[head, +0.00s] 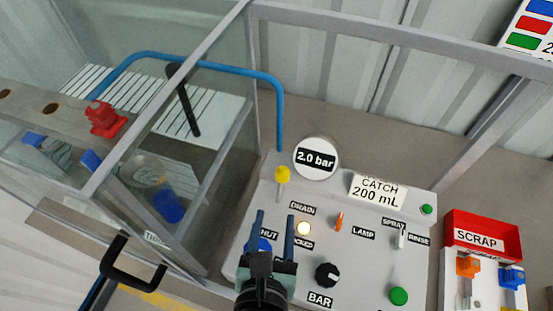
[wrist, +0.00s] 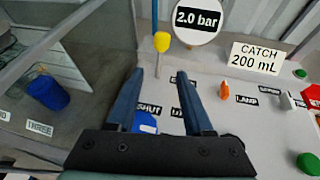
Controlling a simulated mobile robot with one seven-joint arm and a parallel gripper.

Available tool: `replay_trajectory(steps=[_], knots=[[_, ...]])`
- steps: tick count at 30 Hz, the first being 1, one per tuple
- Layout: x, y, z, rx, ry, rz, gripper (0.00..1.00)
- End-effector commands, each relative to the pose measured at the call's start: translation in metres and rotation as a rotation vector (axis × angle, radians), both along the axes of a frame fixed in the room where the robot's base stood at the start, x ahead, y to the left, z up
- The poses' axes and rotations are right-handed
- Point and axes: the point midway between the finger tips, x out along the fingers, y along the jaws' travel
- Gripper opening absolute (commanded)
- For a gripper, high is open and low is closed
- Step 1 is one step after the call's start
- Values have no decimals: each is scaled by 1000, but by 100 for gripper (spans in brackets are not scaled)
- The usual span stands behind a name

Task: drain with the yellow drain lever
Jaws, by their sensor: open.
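The yellow drain lever (head: 282,176) has a round yellow knob on a pale stem, near the back left of the grey control panel (head: 330,270). The lever stands roughly upright, left of and below the 2.0 bar gauge (head: 317,158). It also shows in the wrist view (wrist: 162,42). My gripper (head: 275,217) is open and empty. In the head view its fingertips are below the lever, apart from it. In the wrist view (wrist: 161,76) the lever appears just beyond the gap between the two fingers. No contact shows.
A blue control (wrist: 145,122) by the SHUT label is partly hidden by my gripper. An orange switch (head: 339,221), a black knob (head: 327,274) and a green button (head: 398,296) are to the right. A glass-walled enclosure (head: 200,150) stands close on the left.

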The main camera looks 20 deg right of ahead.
Motion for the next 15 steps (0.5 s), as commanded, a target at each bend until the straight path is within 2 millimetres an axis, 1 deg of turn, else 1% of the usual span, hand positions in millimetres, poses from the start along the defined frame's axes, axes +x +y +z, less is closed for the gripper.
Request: replay_trajectory(steps=[4,12,15], knots=[[20,-8,-7,3,-4,-3,52],[68,-27,-28,7,-5,-4,52],[83,-32,-35,8,-5,-3,52]])
